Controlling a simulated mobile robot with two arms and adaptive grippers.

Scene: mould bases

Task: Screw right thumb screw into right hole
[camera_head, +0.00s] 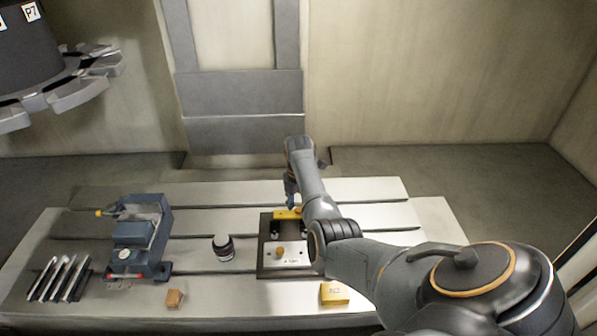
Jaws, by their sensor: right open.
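The mould base (263,264) lies on the slotted table, a dark block with a light labelled plate (292,260) on its front part. A small orange-brown knob, which looks like a thumb screw (280,250), stands on this plate. My right arm reaches over the right side of the base and covers it, so the right hole and any screw there are hidden. My right gripper (291,204) is open and points down over the back of the base, close to a yellow piece (287,214). I cannot tell whether they touch. My left gripper is not in view.
A blue-grey vise (138,236) stands on the left of the table (215,293), with several dark bars (60,278) beside it. A dark round container (223,248), a small brown block (175,298) and a yellow box (334,294) surround the base. A tool carousel (75,85) hangs upper left.

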